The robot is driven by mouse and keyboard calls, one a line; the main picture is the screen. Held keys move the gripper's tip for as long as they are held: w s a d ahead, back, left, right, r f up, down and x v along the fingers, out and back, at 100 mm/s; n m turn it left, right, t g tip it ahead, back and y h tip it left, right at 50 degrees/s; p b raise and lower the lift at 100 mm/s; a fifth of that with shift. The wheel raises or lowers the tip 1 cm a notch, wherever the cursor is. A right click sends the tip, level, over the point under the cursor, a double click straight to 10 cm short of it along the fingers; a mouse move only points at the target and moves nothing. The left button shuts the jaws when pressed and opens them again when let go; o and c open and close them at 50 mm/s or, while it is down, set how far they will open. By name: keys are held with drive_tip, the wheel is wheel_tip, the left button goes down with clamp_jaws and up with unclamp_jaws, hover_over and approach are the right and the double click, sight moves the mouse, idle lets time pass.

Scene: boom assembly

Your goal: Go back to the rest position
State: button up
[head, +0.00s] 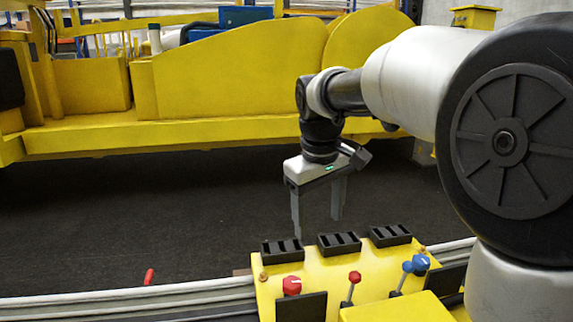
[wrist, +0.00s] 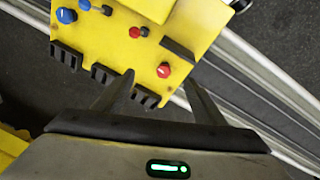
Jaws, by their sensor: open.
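My gripper (head: 317,214) is open and empty. In the head view it points down just behind the far edge of the yellow control box (head: 318,266), with its two grey fingers apart. In the wrist view the fingers (wrist: 158,93) spread toward the same yellow box (wrist: 112,27). I cannot tell the exact height of the fingertips above the box. My arm reaches in from the right of the head view.
The box carries red knobs (head: 291,286), a blue knob (head: 420,263) and black slotted blocks (head: 339,243). A small red piece (head: 149,276) stands by the rail (head: 130,304) at the left. A large yellow machine (head: 230,75) stands behind. Dark floor (head: 130,215) between is clear.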

drive_tip(key=s+d+f+m+t, duration=0.1)
drive_tip(key=s+d+m, duration=0.2)
drive_tip(key=s, duration=0.8)
drive_tip(key=s+d+f+m+t, duration=0.1)
drive_tip(key=s+d+m+t, duration=0.1)
drive_tip(key=s, duration=0.9)
drive_tip(key=shift+s+d+f+m+p, duration=0.2)
drive_tip(key=shift+s+d+m+p, duration=0.2)
drive_tip(key=shift+d+m, duration=0.55)
drive_tip(key=shift+d+n, duration=0.2)
drive_tip(key=shift+n, duration=0.05)
